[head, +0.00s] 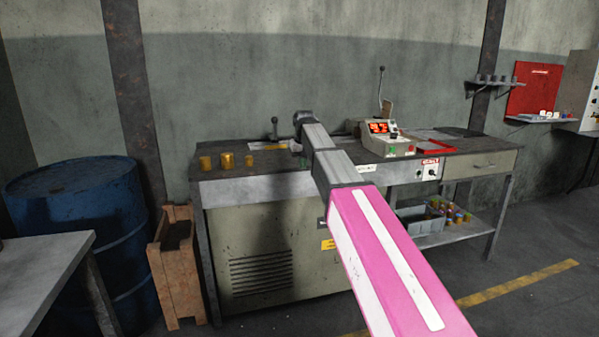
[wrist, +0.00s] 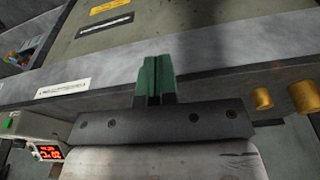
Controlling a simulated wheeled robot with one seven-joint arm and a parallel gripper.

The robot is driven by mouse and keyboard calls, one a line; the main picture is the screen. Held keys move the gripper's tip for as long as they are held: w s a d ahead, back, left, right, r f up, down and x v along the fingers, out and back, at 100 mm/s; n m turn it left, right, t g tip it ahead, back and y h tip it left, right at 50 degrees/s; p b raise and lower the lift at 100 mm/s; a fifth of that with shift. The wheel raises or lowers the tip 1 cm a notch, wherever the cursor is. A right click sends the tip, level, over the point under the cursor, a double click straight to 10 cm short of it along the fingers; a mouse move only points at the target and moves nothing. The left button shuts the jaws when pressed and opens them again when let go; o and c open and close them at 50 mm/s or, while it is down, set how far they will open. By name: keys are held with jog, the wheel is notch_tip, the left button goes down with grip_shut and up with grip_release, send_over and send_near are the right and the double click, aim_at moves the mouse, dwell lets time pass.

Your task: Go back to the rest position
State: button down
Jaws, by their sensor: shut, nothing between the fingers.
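My gripper (wrist: 155,70) shows in the wrist view as two green fingers pressed together, with nothing between them. The fingers are in front of the light front edge of the workbench (wrist: 230,78); I cannot tell the exact gap. In the head view my pink and grey arm reaches from the lower right to above the bench (head: 262,187), and the gripper is mostly hidden behind it.
A control box with a red display (head: 398,140) stands on the bench, right of my arm; several yellow cylinders (head: 227,160) stand left. A blue drum (head: 75,215), wooden crate (head: 177,265) and grey table (head: 45,265) are at left. Floor is clear at lower right.

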jog(key=s+d+f, duration=0.3)
jog(key=s+f, duration=0.1)
jog(key=f, duration=0.3)
jog(key=s+d+f+m, duration=0.1)
jog(key=s+d+f, duration=0.25)
jog(key=f, duration=0.35)
jog(key=s+d+f, duration=0.3)
jog(key=s+f, duration=0.1)
jog(key=f, duration=0.3)
jog(key=s+d+f+g, duration=0.1)
jog(key=s+d+f, duration=0.3)
jog(key=s+f, duration=0.4)
jog(key=s+d+f+m, duration=0.1)
jog(key=s+d+f, duration=0.3)
jog(key=s+f, duration=0.4)
jog(key=s, duration=0.3)
jog(key=shift+d+f+g, duration=0.15)
jog(key=shift+g, duration=0.25)
